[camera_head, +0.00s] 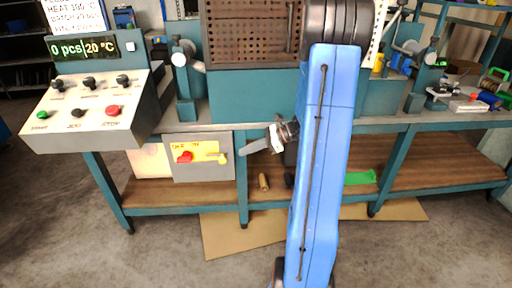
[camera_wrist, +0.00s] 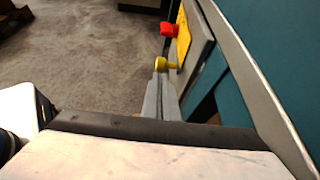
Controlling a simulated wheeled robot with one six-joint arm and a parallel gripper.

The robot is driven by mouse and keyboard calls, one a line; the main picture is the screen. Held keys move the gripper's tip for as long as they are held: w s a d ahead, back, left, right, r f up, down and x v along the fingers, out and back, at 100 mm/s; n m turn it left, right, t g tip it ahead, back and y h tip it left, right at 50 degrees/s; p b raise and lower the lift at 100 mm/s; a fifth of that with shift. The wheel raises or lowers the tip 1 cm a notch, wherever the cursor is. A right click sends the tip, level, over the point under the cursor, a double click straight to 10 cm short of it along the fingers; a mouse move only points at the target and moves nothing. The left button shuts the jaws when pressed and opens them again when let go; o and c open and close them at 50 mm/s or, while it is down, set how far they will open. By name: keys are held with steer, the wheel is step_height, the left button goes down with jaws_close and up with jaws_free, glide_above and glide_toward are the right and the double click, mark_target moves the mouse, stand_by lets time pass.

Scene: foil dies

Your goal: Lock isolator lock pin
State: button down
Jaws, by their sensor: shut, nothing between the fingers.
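The isolator is a grey box (camera_head: 200,170) with a yellow plate (camera_head: 205,148) under the bench. A red handle (camera_head: 185,157) is on its left part; in the wrist view it (camera_wrist: 170,29) sits beyond the pin. The yellow lock pin (camera_head: 222,158) sticks out near the plate's lower right edge and also shows in the wrist view (camera_wrist: 162,63). My gripper (camera_head: 243,149) is shut and empty, its tips just right of the pin. In the wrist view its fingertips (camera_wrist: 160,72) are right at the pin's knob; I cannot tell whether they touch.
The control console (camera_head: 90,108) stands at left. The teal bench leg (camera_head: 242,185) is close to my gripper. A cylinder (camera_head: 264,181) and a green item (camera_head: 360,177) lie on the lower shelf. Open floor (camera_wrist: 100,60) is beside the isolator.

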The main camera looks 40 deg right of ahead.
mark_target(221, 158)
steer(key=x, duration=0.6)
steer(key=shift+a, duration=0.1)
steer(key=shift+w+a, duration=0.7)
steer(key=shift+a, duration=0.3)
steer(key=shift+w+a, duration=0.75)
steer(key=shift+a, duration=0.25)
steer(key=shift+d+r, duration=0.1)
steer(key=v, duration=1.4)
steer(key=shift+s, duration=0.1)
